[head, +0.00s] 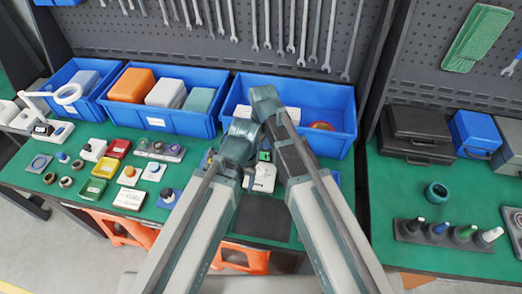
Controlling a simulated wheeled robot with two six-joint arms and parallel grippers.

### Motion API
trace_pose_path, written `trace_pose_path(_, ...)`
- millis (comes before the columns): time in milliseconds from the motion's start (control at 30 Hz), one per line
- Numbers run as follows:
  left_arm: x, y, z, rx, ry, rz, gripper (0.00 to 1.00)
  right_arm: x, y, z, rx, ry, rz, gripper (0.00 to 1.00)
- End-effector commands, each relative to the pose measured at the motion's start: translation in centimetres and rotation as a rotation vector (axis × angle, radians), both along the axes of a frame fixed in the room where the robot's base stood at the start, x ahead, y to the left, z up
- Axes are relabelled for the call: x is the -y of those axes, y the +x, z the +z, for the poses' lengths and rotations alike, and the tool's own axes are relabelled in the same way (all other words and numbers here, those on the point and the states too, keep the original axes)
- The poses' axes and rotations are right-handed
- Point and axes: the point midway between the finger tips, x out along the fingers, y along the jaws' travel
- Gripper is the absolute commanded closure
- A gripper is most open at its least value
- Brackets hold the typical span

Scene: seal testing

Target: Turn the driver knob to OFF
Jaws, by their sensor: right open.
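A small white device with a green lit part (262,180) sits on the green bench mat between my two arms. It may be the driver, but I cannot make out its knob or its setting. My right gripper (264,150) is open beside the device's back end, mostly covered by my arm links. My left arm reaches in to the same spot from the left, and its fingers are hidden behind its own wrist. I cannot tell whether either gripper touches the device.
Blue bins (340,132) line the back under a pegboard with hanging wrenches (304,32). Small coloured boxes and rings crowd the mat at left, including a yellow box (93,190). A dark pad (262,218) lies at the front.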

Motion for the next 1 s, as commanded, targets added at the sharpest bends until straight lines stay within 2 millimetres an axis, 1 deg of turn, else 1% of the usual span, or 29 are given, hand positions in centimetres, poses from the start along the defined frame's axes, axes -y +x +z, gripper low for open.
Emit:
trace_pose_path(33,0.0,0.0,1.6,0.0,0.0,0.0,0.36,0.0,0.0,1.6,0.0,0.0,0.0,0.24)
trace_pose_path(100,0.0,0.0,2.4,0.0,0.0,-0.001,0.36,0.0,0.1,2.4,0.0,0.0,0.0,0.24)
trace_pose_path(233,0.0,0.0,3.3,0.0,0.0,-0.001,0.36,0.1,0.1,3.3,0.0,0.0,0.0,0.24)
trace_pose_path(1000,0.0,0.0,3.3,0.0,0.0,-0.001,0.36,0.1,0.1,3.2,0.0,0.0,0.0,0.24)
